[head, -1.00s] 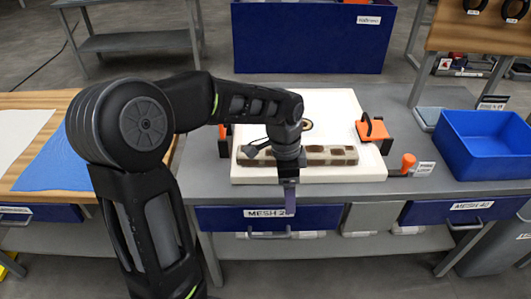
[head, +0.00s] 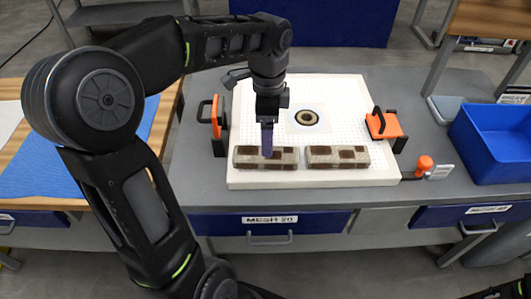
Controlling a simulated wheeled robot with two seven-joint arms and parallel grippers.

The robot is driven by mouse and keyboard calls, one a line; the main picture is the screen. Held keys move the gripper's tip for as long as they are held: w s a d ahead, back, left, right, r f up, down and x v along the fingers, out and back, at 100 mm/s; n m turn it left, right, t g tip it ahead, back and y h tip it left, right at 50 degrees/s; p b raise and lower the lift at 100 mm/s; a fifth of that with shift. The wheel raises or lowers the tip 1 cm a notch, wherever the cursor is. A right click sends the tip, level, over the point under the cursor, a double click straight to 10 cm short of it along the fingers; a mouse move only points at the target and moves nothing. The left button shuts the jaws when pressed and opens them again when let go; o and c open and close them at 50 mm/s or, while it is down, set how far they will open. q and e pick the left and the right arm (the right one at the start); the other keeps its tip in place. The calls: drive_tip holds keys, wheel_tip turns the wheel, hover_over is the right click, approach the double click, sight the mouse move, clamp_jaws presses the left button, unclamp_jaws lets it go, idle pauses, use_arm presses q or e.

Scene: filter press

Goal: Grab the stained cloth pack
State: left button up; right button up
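Two stained cloth packs, beige with dark brown patches, lie end to end along the front of the white plate (head: 310,178): a left pack (head: 246,163) and a right pack (head: 337,156), with a narrow gap between them. My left gripper (head: 267,150) points down over the middle of the left pack, its purple finger overlapping the pack in the picture. Its fingers line up in this view, so their opening and any contact are hidden. My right gripper is not in view.
Orange-and-black clamps stand at the plate's left (head: 218,122) and right (head: 385,124). A round dark-rimmed port (head: 307,118) sits mid-plate. An orange knob (head: 425,163) is at the plate's right. A blue bin (head: 495,140) stands far right. A blue cloth (head: 60,165) lies on the left bench.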

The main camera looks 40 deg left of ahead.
use_arm(q)
drive_tip(key=shift+f, duration=1.4)
drive_tip(key=f, duration=0.5)
drive_tip(key=shift+s+a+f, duration=0.1)
drive_tip(key=shift+s+a, duration=0.1)
drive_tip(key=shift+c, duration=0.4)
drive_tip(key=c, duration=1.5)
drive_tip(key=shift+o, duration=0.2)
wheel_tip(320, 180, up, 10)
drive_tip(key=shift+r, duration=0.1)
